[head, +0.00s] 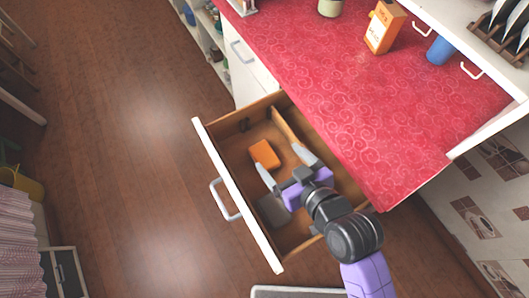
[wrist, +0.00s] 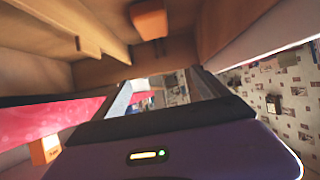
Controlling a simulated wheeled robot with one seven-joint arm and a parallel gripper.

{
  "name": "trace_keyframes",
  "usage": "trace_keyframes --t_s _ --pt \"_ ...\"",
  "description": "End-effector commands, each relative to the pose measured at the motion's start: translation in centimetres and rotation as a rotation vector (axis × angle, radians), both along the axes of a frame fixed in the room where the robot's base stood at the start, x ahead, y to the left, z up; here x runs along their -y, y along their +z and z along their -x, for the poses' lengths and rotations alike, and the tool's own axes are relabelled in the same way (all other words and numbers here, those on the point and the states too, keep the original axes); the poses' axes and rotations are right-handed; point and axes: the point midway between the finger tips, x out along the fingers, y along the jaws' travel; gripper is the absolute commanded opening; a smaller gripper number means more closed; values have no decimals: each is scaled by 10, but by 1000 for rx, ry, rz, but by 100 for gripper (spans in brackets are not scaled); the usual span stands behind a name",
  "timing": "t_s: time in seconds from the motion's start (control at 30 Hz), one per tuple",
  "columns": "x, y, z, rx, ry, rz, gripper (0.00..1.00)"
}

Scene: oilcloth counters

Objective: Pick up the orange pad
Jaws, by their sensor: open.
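The orange pad (head: 265,154) lies in the front left part of the open wooden drawer (head: 233,148). It also shows at the top of the wrist view (wrist: 150,20). My gripper (head: 281,160) is over the drawer with its two pale fingers spread and nothing between them.
A wooden divider (head: 284,126) runs inside the drawer, and a grey flat item (head: 273,210) lies nearer the front. The red counter (head: 400,120) above holds an orange carton (head: 384,27), a blue cup (head: 441,50) and a jar (head: 330,7). Open floor lies left.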

Motion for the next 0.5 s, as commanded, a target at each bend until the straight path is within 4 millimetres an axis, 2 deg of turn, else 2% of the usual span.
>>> trace_keyframes --t_s 0.17,0.4,0.47,0.5 --pt "-2 -25 0 -9 8 3 85" --pt "-2 -72 0 -8 7 2 85" --pt "-2 -82 0 -6 6 3 85" --pt "-6 -81 -7 -1 5 0 85"
